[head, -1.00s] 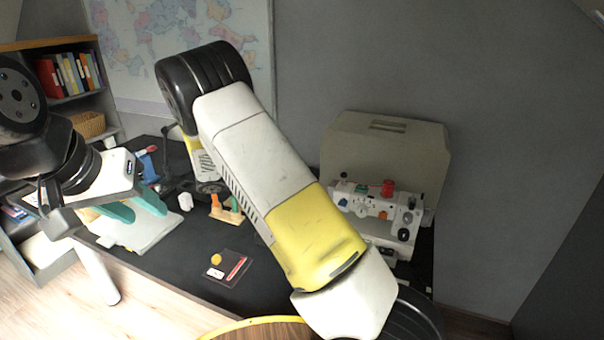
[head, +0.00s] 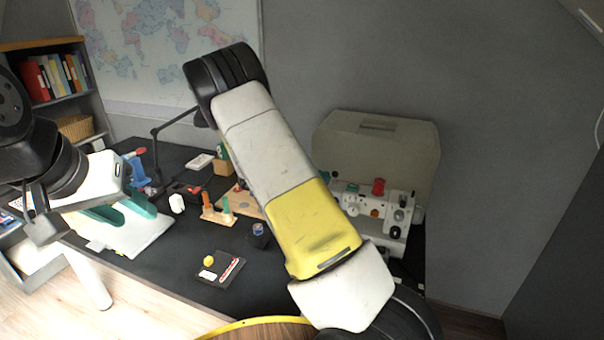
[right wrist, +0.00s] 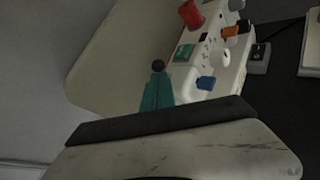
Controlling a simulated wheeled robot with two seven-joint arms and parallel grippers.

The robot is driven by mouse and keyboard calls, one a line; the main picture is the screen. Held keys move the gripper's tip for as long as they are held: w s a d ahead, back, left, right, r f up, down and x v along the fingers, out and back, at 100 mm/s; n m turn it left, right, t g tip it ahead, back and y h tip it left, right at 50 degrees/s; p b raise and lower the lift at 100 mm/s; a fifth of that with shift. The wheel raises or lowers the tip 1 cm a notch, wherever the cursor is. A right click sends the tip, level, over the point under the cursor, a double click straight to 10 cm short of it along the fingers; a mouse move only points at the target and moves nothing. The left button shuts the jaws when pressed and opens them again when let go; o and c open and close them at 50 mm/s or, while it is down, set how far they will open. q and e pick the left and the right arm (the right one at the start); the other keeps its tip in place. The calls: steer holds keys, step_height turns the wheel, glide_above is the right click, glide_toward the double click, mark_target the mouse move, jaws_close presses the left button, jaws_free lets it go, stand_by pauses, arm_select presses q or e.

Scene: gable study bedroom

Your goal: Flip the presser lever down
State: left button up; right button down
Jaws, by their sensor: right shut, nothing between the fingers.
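The white sewing machine (head: 364,204) stands at the right end of the dark desk, partly covered by my right arm in the head view. It also shows in the right wrist view (right wrist: 212,62), tilted. My right gripper (right wrist: 157,90) has shut, empty teal fingers beside the machine. A small dark ball (right wrist: 158,66) shows just past the fingertips; I cannot tell whether it belongs to the presser lever or whether they touch. The presser lever is not clearly identifiable. My left gripper (head: 132,217) is open and empty over the desk's left part.
A beige case (head: 378,145) stands behind the machine, close to my right gripper. A red spool (head: 378,187) tops the machine. A dark tray with a yellow piece (head: 209,261) and wooden stands (head: 217,213) lie mid-desk. A lamp arm (head: 155,155) rises at the back left.

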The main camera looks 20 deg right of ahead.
steer(key=shift+w+d+r+y, duration=0.15)
steer(key=shift+w+r+y, duration=0.1)
steer(key=shift+y, duration=0.25)
stand_by(0.4)
steer(key=w+d+n+g+y, duration=0.1)
steer(key=w+r+n+g+y, duration=0.1)
steer(key=g+y, duration=0.1)
steer(key=shift+d+r+g, duration=0.15)
steer(key=shift+d+g, duration=0.15)
steer(key=shift+d, duration=0.1)
steer(key=shift+w+d+n+g+y, duration=0.25)
steer(key=shift+w+n+g+y, duration=0.3)
steer(key=shift+y, duration=0.25)
steer(key=shift+s, duration=0.1)
steer(key=shift+r, duration=0.15)
steer(key=shift+r, duration=0.7)
